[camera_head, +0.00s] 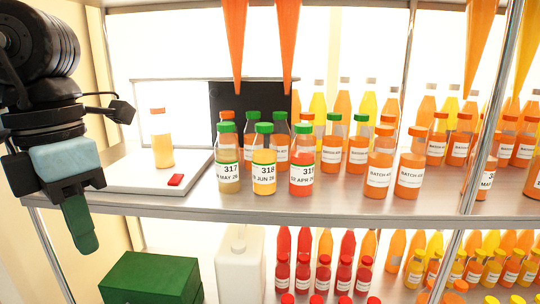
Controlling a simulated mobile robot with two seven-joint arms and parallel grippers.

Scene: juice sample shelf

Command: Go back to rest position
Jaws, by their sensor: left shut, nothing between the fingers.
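My left gripper (79,222) hangs at the left side of the head view, with its green fingers pointing down and closed together, empty. It is just in front of the shelf's front left edge, beside the white tray (118,185). No bottle touches it. My right gripper does not show.
Green-capped bottles (264,160) and orange-capped bottles (410,165) stand to the right. Below are a green box (150,280), a white container (240,265) and red bottles (322,272).

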